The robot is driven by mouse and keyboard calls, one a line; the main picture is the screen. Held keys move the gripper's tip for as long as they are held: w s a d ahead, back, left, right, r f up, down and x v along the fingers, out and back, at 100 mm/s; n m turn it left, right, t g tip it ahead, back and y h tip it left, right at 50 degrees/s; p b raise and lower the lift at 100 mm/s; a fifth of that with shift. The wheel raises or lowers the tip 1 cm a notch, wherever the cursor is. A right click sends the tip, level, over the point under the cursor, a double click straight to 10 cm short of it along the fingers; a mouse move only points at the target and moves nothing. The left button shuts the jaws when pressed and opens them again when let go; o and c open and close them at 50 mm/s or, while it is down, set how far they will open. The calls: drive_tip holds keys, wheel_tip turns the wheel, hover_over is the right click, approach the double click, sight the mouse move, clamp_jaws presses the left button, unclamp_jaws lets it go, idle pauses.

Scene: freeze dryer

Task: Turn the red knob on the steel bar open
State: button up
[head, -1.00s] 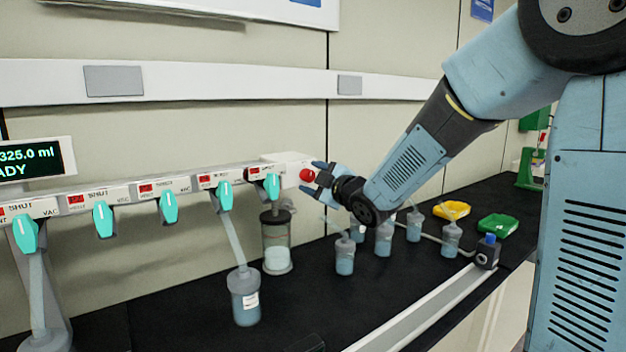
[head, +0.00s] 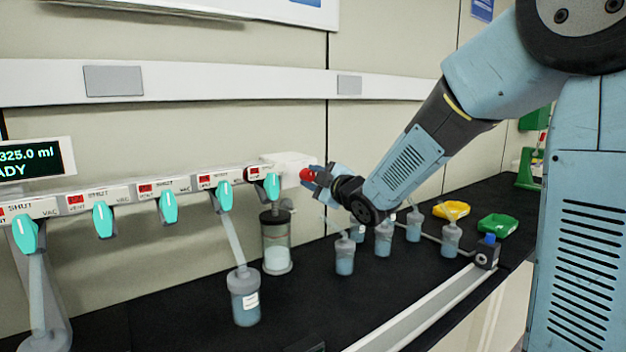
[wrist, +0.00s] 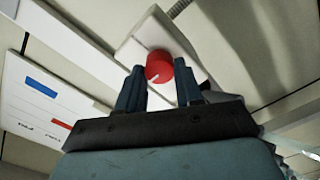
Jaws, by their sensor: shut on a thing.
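The red knob (head: 306,175) sits on the right end of the pale steel bar (head: 285,163). My gripper (head: 317,178) is at the knob from the right. In the wrist view its two fingers (wrist: 160,80) stand on either side of the knob, shut on it. The fingers hide part of the knob in the head view.
Teal valve handles (head: 168,207) hang along the bar to the left. A flask (head: 245,297) and a jar (head: 277,245) hang below it. Several small bottles (head: 345,256) stand on the black bench under my gripper. Yellow (head: 451,210) and green (head: 498,225) trays lie further right.

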drive_tip(key=shift+f+m, duration=0.1)
drive_tip(key=shift+m, duration=0.2)
drive_tip(key=m, duration=0.8)
drive_tip(key=shift+m, duration=0.4)
drive_tip(key=m, duration=0.4)
drive_tip(key=shift+d+m, duration=0.1)
drive_tip(key=shift+m, duration=0.2)
drive_tip(key=shift+d+m, duration=0.1)
drive_tip(key=shift+m, duration=1.8)
drive_tip(key=o, duration=1)
drive_tip(key=shift+w, duration=0.1)
drive_tip(key=shift+o, duration=0.2)
